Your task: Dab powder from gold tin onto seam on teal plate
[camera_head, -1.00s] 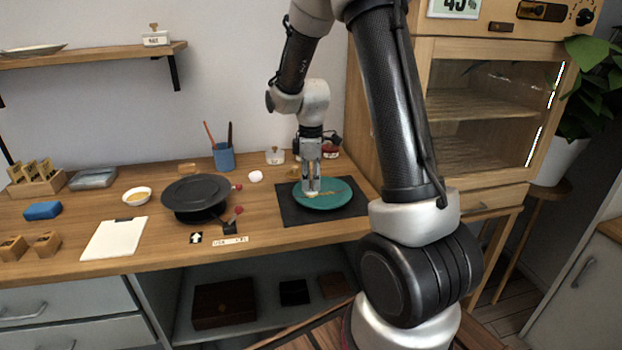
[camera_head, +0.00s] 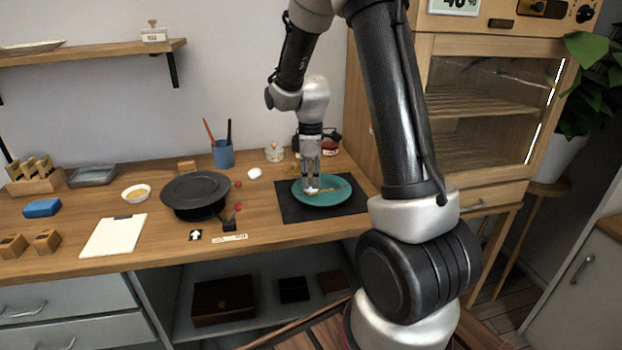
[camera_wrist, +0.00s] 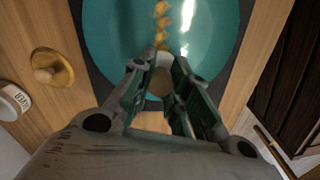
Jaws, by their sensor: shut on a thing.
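The teal plate (camera_head: 335,199) lies on a dark mat at the right of the bench; it also shows in the wrist view (camera_wrist: 105,45). A broken gold seam (camera_wrist: 160,22) runs across it, ending near my fingertips. My gripper (camera_head: 311,186) points down over the plate's left part, shut on a small pale dabber (camera_wrist: 163,62). The dabber is at or just above the plate; I cannot tell if they touch. A round gold tin (camera_wrist: 60,72) with a pale knob-like middle lies off the mat; in the head view it is mostly hidden behind my gripper.
A dark round turntable (camera_head: 195,190) stands left of the mat (camera_head: 292,211). Behind are a blue cup (camera_head: 222,154) with sticks, a white jar (camera_head: 274,153) and a white ball (camera_head: 254,174). A wooden glass-front cabinet (camera_head: 480,110) stands close on the right.

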